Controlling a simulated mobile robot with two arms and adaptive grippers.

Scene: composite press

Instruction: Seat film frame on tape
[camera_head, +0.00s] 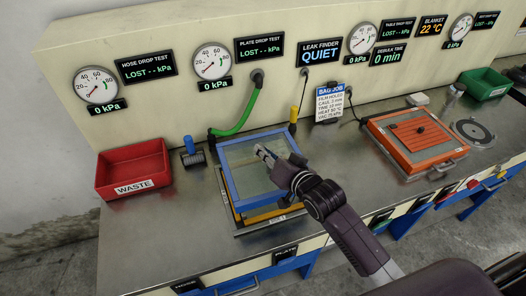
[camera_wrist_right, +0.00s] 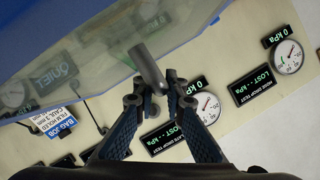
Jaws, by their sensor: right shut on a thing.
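The film frame (camera_head: 229,177) is a blue rectangle with a clear film, in the middle of the bench in the head view. In the right wrist view its blue edge and film (camera_wrist_right: 90,60) fill the upper left. A yellow-orange band (camera_head: 262,215) shows under the frame's near edge; I cannot tell whether the frame touches it. My right gripper (camera_head: 265,153) is over the film. In the right wrist view the right gripper (camera_wrist_right: 160,90) is shut on a grey post (camera_wrist_right: 148,67) at the film. My left gripper is not in view.
A red waste bin (camera_head: 133,170) stands left of the frame, with a small blue tool (camera_head: 191,148) between. A green hose (camera_head: 241,112) hangs behind the frame. An orange plate (camera_head: 415,140) lies to the right. Bare bench is in front of the bin.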

